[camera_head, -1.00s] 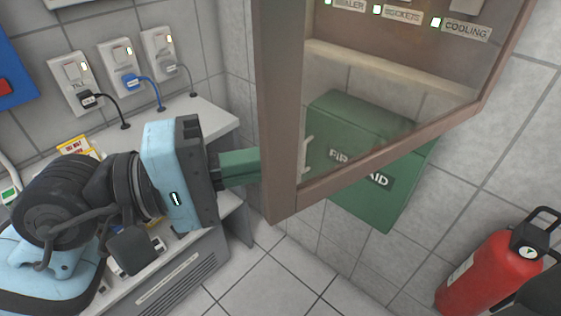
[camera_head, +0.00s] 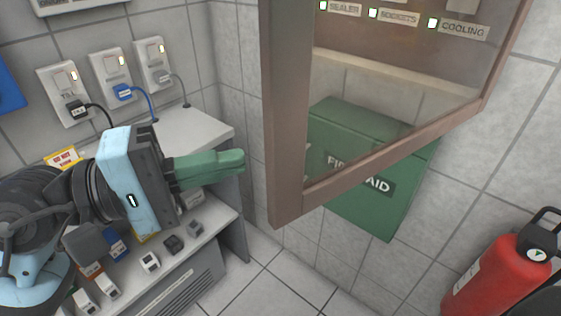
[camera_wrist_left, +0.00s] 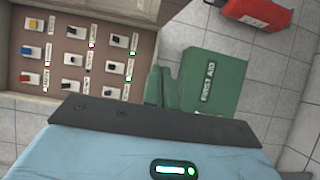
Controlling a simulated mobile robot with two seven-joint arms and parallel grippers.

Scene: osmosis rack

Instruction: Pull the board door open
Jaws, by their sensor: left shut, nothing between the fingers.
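The board door (camera_head: 289,120) is a brown frame with a clear pane in the head view. It stands out at an angle from the board (camera_head: 400,40), whose labelled switches show behind it. In the wrist view the board (camera_wrist_left: 47,60) shows several switches inside a brown frame. My left gripper (camera_head: 242,161) has its green fingers shut and empty, pointing right, left of the door's free edge and apart from it in the picture. Its fingers also show in the wrist view (camera_wrist_left: 160,88). I cannot make out the door's handle now. My right gripper is not in view.
A green first aid box (camera_head: 375,200) hangs on the wall, partly seen through the pane. A red fire extinguisher (camera_head: 490,275) is at lower right. A grey bench (camera_head: 195,135) with wall sockets above it and several small blocks lies left. Tiled floor below the door is free.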

